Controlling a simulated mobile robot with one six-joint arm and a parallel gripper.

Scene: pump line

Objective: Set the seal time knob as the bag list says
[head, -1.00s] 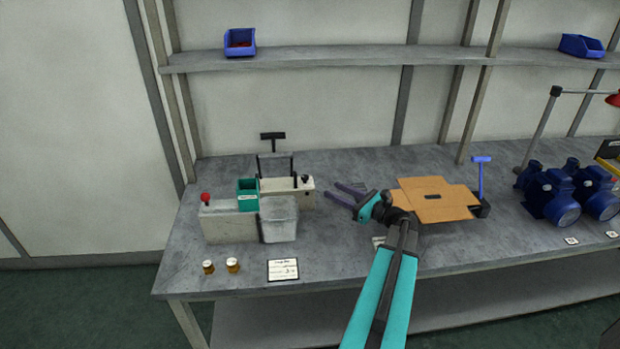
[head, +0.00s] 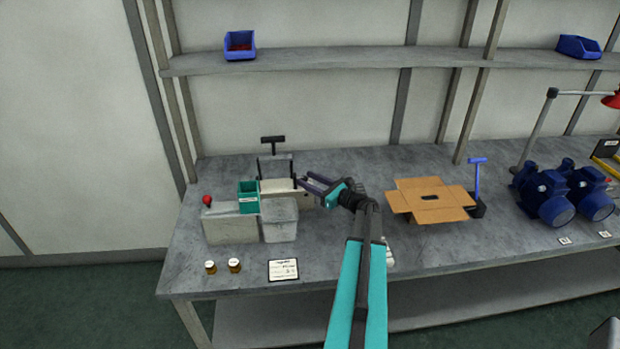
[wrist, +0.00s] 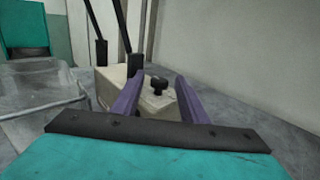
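The sealer (head: 287,190) is a beige box with black upright arms at the back left of the bench. In the wrist view its body (wrist: 112,85) carries a black knob (wrist: 158,84) on top, which shows between my two purple fingers. My gripper (head: 303,183) is open and points left at the sealer's right end. In the wrist view my gripper (wrist: 156,92) has nothing between its fingertips that I can see it touching; the knob appears just beyond them. The bag list (head: 283,270) is a white card at the bench's front edge; its writing is too small to read.
A teal bin (head: 248,197), a clear tub (head: 279,220) and a grey box with a red knob (head: 230,225) stand left of my gripper. Two small jars (head: 234,265) are in front.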

